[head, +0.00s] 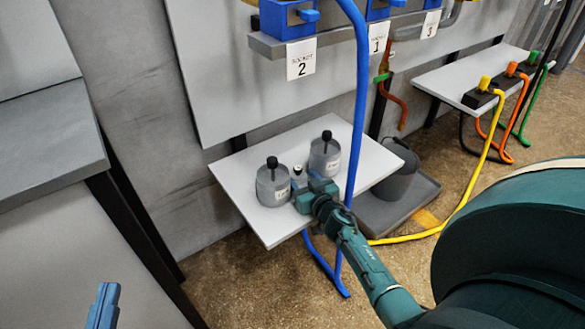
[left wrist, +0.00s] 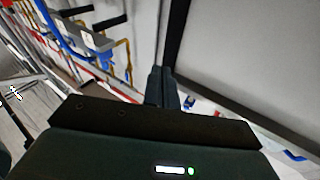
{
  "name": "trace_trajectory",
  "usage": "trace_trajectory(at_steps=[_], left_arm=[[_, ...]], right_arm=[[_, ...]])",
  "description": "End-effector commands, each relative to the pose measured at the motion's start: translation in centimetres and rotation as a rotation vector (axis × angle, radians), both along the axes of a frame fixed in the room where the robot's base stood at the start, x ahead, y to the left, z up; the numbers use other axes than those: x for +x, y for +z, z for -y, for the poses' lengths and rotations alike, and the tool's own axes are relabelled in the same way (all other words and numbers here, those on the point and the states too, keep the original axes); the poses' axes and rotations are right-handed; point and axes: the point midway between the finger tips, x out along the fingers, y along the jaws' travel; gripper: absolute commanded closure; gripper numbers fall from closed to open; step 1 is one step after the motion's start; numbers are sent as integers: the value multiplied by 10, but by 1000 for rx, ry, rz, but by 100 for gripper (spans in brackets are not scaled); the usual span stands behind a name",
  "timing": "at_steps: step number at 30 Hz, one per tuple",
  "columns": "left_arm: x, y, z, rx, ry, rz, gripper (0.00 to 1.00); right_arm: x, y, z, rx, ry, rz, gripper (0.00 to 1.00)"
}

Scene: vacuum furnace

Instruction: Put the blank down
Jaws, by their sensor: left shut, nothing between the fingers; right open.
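My right gripper (head: 312,193) reaches over the small white table (head: 267,228), close to the front of two grey jars. It is open. A small pale piece with a dark top (head: 297,170) stands just behind it, between the jars; it may be the blank, but it is too small to tell. My left gripper (head: 103,306) shows only as blue fingertips at the bottom left. In the left wrist view my left gripper (left wrist: 162,88) is shut and empty, pointing toward a pale panel.
The grey jars with black caps, one at left (head: 273,185) and one at right (head: 324,158), stand on the table. A blue hose (head: 358,100) hangs past its right part. A dark bucket (head: 397,172) stands in a grey tray (head: 385,215). The table's front left corner is clear.

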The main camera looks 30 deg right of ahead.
Motion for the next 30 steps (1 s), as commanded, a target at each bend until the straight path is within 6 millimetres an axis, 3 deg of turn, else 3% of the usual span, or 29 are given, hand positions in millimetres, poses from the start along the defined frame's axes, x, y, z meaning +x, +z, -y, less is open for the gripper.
trace_trajectory(at_steps=[10,24,30], left_arm=[[2,11,1,-11,-5,24,100],[0,5,1,-8,-5,10,100],[-1,5,1,-8,-5,8,100]], right_arm=[[0,-1,0,0,-2,0,47],[0,-1,0,1,-1,0,85],[-1,-1,0,1,-2,-2,87]])
